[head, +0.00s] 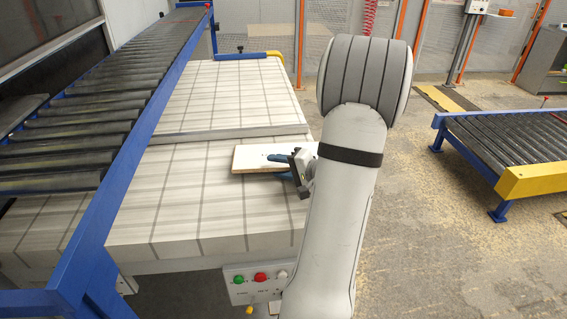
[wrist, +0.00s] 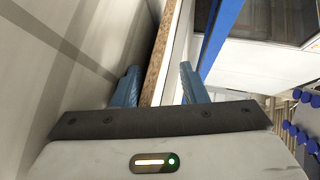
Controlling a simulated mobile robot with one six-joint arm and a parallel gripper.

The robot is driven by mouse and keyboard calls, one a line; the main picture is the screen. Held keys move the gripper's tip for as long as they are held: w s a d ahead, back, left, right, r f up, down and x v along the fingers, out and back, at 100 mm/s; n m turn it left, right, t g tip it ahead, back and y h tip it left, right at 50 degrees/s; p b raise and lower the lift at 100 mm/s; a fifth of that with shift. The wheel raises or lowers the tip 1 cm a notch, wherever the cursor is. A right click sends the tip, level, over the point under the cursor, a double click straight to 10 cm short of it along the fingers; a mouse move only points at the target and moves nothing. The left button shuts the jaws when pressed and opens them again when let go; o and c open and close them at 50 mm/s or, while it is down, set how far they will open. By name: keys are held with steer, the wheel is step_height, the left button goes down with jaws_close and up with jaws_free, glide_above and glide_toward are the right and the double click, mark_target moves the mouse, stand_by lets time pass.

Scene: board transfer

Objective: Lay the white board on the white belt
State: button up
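The white board (head: 250,157) is flat with a tan edge and shows low over the near right part of the white belt (head: 185,195). My gripper (head: 284,166) reaches it from the right and is shut on its right end, one blue finger above and one below. In the wrist view the board (wrist: 157,62) runs between the two blue fingers of my gripper (wrist: 159,88), its speckled brown edge and white face showing. The lower finger is between board and belt. Any small gap under the board is hard to judge. My arm hides the board's right end.
A blue-framed roller conveyor (head: 85,115) runs along the left. A metal strip (head: 235,134) crosses the belt behind the board. A button panel (head: 258,281) is below the belt's front edge. Another roller conveyor (head: 515,145) stands at right, with open floor between.

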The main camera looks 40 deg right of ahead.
steer(key=shift+s+f+g+p, duration=0.2)
steer(key=shift+s+f+g, duration=0.05)
steer(key=shift+f, duration=0.2)
steer(key=shift+s+f+g+p, duration=0.15)
steer(key=shift+s+f+g, duration=0.1)
steer(key=shift+f, duration=0.15)
steer(key=shift+s+d+r+g+h+p, duration=0.2)
steer(key=shift+g+h+p, duration=0.25)
steer(key=shift+p, duration=0.3)
steer(key=g+p, duration=0.2)
steer(key=p, duration=0.1)
steer(key=g+h+p, duration=0.1)
steer(key=shift+s+r+p, duration=0.15)
steer(key=shift+r+p, duration=0.1)
steer(key=shift+p, duration=0.15)
steer(key=shift+g+p, duration=0.45)
steer(key=shift+p, duration=0.25)
steer(key=g+p, duration=0.1)
steer(key=p, duration=0.2)
steer(key=g+h+p, duration=0.1)
steer(key=g+p, duration=0.1)
steer(key=p, duration=0.2)
steer(key=shift+s+r, duration=0.2)
steer(key=shift+r, duration=0.1)
steer(key=shift+d+f+p, duration=0.1)
steer(key=shift+f+p, duration=0.05)
steer(key=shift+p, duration=0.3)
